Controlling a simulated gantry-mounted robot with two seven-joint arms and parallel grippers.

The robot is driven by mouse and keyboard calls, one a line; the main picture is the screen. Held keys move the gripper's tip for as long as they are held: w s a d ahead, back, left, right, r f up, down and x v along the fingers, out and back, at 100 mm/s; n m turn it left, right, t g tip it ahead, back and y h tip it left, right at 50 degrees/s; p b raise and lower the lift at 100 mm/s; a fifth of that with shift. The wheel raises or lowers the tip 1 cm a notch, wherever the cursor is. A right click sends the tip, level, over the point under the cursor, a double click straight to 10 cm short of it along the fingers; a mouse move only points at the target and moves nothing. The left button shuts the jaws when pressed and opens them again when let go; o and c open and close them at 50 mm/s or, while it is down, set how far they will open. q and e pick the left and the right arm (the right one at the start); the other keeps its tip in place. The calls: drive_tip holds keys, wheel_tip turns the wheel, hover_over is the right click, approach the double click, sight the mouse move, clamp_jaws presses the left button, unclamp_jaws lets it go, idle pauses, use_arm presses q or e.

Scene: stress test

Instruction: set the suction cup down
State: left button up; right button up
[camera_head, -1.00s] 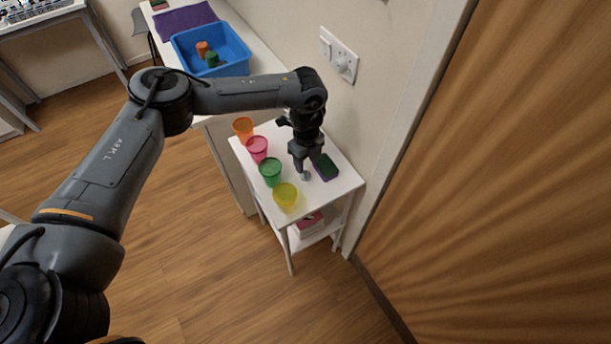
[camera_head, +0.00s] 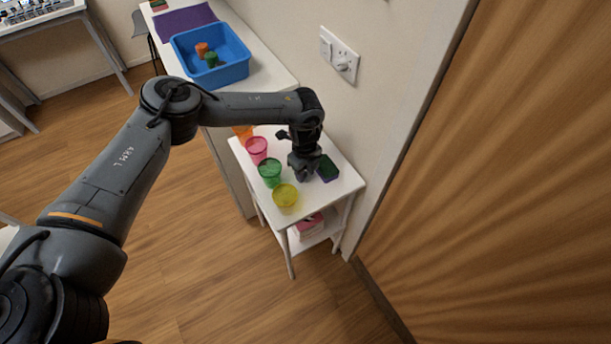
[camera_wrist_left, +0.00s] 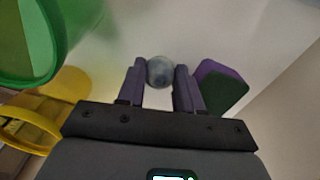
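The suction cup (camera_wrist_left: 160,71) is a small grey-blue rounded piece between my left fingertips in the left wrist view. Both fingers (camera_wrist_left: 160,78) lie against its sides. In the head view my left gripper (camera_head: 303,175) points down over the small white side table (camera_head: 318,208), beside a dark green and purple block (camera_head: 327,169). The gripper hides the suction cup there. I cannot tell whether the cup touches the tabletop. My right gripper is in neither view.
Orange (camera_head: 243,132), pink (camera_head: 257,149), green (camera_head: 270,172) and yellow (camera_head: 285,195) cups stand in a row left of the gripper. A wall (camera_head: 385,110) with a socket (camera_head: 339,55) is close on the right. A blue bin (camera_head: 235,72) stands on the table behind.

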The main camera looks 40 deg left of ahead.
use_arm(q)
drive_tip(key=c, duration=0.5)
drive_tip(key=shift+c, duration=0.2)
drive_tip(key=shift+r, duration=0.15)
